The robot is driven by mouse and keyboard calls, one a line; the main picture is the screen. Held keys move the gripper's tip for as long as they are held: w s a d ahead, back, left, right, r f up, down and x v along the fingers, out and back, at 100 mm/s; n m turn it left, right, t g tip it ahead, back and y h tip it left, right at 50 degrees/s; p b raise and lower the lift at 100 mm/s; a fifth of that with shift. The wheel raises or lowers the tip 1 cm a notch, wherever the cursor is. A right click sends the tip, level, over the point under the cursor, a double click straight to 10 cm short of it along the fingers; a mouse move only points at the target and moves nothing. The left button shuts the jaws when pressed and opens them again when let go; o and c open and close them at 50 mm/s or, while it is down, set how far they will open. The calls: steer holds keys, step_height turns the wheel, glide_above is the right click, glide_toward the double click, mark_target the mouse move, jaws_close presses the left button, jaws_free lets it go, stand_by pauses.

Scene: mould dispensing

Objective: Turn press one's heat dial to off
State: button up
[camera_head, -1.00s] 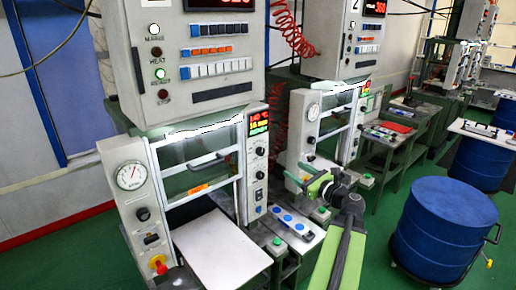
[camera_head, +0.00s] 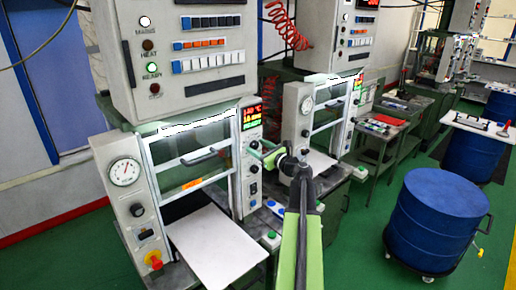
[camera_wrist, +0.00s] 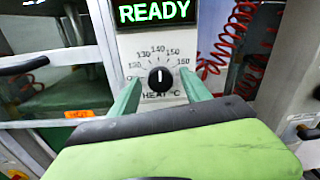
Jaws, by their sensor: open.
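The heat dial (camera_wrist: 160,79) is a black round knob with a white pointer line, on a white scale plate marked HEAT °C. Left-hand numbers of the scale are partly hidden by a finger. In the head view, my gripper (camera_head: 268,155) is at the right-hand control panel (camera_head: 250,180) of press one (camera_head: 200,165), beside its upper knobs.
A green READY display (camera_wrist: 155,12) sits just above the dial. Red coiled hose (camera_wrist: 232,40) hangs to the right, behind the panel. Press one's white plate (camera_head: 215,245) juts out at front. The second press (camera_head: 298,120) is close on the right. A blue drum (camera_head: 437,220) stands farther right.

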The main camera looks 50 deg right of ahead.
steer(key=shift+c, duration=0.3)
steer(key=c, duration=1.2)
steer(key=shift+d, duration=0.15)
jaws_close()
